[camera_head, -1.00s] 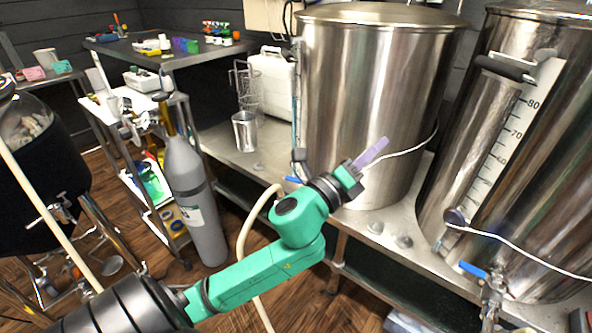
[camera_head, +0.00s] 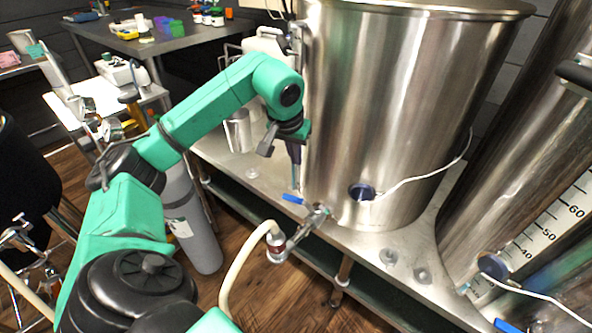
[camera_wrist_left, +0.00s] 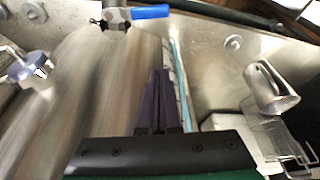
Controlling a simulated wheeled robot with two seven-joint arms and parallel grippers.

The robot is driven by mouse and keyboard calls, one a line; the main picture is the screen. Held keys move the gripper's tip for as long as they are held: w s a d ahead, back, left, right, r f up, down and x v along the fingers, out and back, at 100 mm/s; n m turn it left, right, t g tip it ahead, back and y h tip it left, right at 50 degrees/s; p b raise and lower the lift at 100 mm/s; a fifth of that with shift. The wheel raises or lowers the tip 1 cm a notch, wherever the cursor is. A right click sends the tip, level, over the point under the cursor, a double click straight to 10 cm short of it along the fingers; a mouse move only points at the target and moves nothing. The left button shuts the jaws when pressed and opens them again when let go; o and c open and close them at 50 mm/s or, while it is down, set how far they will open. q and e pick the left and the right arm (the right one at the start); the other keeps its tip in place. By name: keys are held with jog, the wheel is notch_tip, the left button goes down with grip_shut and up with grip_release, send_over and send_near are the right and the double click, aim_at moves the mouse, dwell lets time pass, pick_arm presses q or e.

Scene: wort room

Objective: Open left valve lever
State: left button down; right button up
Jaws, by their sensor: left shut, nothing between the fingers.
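The left valve has a blue lever (camera_head: 293,199) low at the front left of the middle steel kettle (camera_head: 400,110). Its metal valve body (camera_head: 316,213) joins a pale hose (camera_head: 240,268). In the wrist view the blue lever (camera_wrist_left: 150,12) lies at the top, beyond the fingertips. My left gripper (camera_head: 296,178) points down just above the lever, beside the kettle wall. Its dark purple fingers (camera_wrist_left: 160,76) are together and empty, apart from the lever in the wrist view. My right gripper is not in view.
Another blue lever (camera_head: 507,326) shows at the bottom right, by the right kettle (camera_head: 520,160). A grey gas cylinder (camera_head: 188,220) stands left of the steel bench (camera_head: 265,188). A metal cup (camera_wrist_left: 268,90) and wire basket (camera_wrist_left: 285,140) stand near my gripper.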

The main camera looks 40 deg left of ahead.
aim_at(301, 203)
pick_arm(q)
notch_tip(301, 203, down, 8)
jog(key=s+d+b, duration=0.1)
jog(key=s+b, duration=0.1)
jog(key=shift+d+b, duration=0.15)
jog(key=shift+b, duration=0.25)
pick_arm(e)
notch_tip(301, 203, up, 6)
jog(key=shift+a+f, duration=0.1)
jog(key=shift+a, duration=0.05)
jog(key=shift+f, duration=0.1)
